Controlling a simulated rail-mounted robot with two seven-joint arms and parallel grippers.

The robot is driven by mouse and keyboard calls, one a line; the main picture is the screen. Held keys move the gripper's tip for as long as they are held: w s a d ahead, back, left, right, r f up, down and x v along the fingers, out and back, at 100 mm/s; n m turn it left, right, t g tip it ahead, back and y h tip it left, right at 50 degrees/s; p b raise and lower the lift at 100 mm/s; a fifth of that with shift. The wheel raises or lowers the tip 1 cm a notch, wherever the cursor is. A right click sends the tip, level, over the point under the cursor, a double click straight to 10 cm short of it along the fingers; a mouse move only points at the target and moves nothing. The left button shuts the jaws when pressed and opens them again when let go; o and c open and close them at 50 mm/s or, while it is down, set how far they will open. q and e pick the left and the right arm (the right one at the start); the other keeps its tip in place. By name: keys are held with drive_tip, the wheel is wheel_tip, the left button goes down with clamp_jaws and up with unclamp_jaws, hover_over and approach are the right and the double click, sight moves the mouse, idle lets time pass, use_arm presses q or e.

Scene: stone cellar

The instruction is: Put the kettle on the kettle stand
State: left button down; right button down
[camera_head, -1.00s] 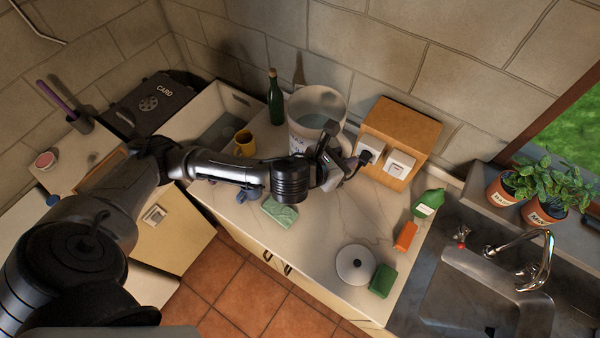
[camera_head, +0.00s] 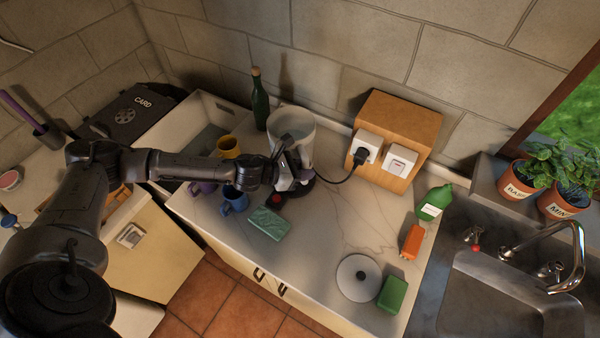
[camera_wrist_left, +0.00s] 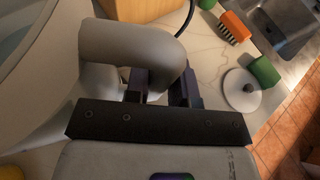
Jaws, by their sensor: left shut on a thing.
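The kettle (camera_head: 305,128) is a pale, open-topped vessel with water inside, upright at the back of the worktop. It also shows at the left of the wrist view (camera_wrist_left: 45,95), with its thick grey curved handle (camera_wrist_left: 130,45). My left gripper (camera_head: 291,176) is shut on this handle at the kettle's front side; its fingers also show in the wrist view (camera_wrist_left: 161,88). The kettle stand (camera_head: 302,190) is a dark base with a red button, directly below the gripper and kettle. The gripper hides the kettle's underside, so I cannot tell whether it touches the stand. My right gripper is out of view.
A black cord runs from the stand to a plug (camera_head: 361,153) on the wooden box (camera_head: 400,125). A green bottle (camera_head: 260,103), yellow mug (camera_head: 229,147), blue mug (camera_head: 234,199) and green sponge (camera_head: 269,223) are nearby. A white lid (camera_head: 345,272) lies in front right, with clear worktop between.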

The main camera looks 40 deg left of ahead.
sight(305, 184)
use_arm(q)
drive_tip(key=shift+f+b, duration=0.5)
drive_tip(key=shift+f, duration=3.55)
drive_tip(key=shift+w, duration=0.1)
drive_tip(key=shift+f, duration=0.1)
drive_tip(key=c, duration=1)
unclamp_jaws()
drive_tip(key=shift+f, duration=0.2)
drive_tip(key=shift+o, duration=0.2)
